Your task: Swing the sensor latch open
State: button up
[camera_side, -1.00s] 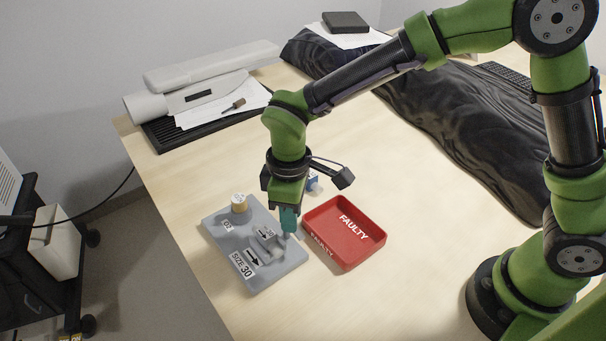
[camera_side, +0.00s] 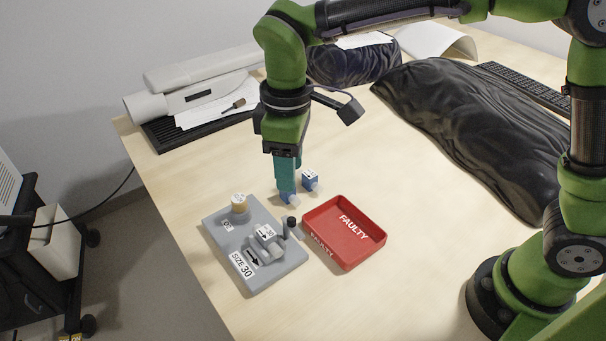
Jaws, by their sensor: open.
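The grey board (camera_side: 219,244) lies on the table, labelled "SIZE 30" with an arrow. On its right part is a raised grey latch-like piece (camera_side: 267,248) with a small arrow label. A dark-capped post (camera_side: 291,224) stands at its right end. I cannot tell how far the latch is swung. My gripper (camera_side: 286,192) points down with teal fingers, beyond the board's far right edge and apart from the latch. It is open. A small blue part with a pale end (camera_side: 292,199) shows at the fingertips; whether they touch it is unclear.
A tan-topped round part (camera_side: 239,203) stands on the board's far left. Another small blue part (camera_side: 310,180) stands right of my gripper. The red "FAULTY" tray (camera_side: 372,243) sits right of the board. A black draped mound (camera_side: 470,130) lies further right. Front table is clear.

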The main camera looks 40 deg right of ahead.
notch_tip(320, 180, up, 6)
jog(key=shift+f, duration=0.2)
jog(key=s+d+m+t+y, duration=0.1)
jog(key=s+d+m+t, duration=0.2)
jog(key=s+d+m, duration=0.3)
jog(key=s+d+f+m+t+y, duration=0.1)
jog(key=s+d+m+t, duration=0.3)
jog(key=d, duration=1)
jog(key=shift+s+d+m, duration=0.2)
jog(key=shift+s+m, duration=0.75)
jog(key=shift+m, duration=0.25)
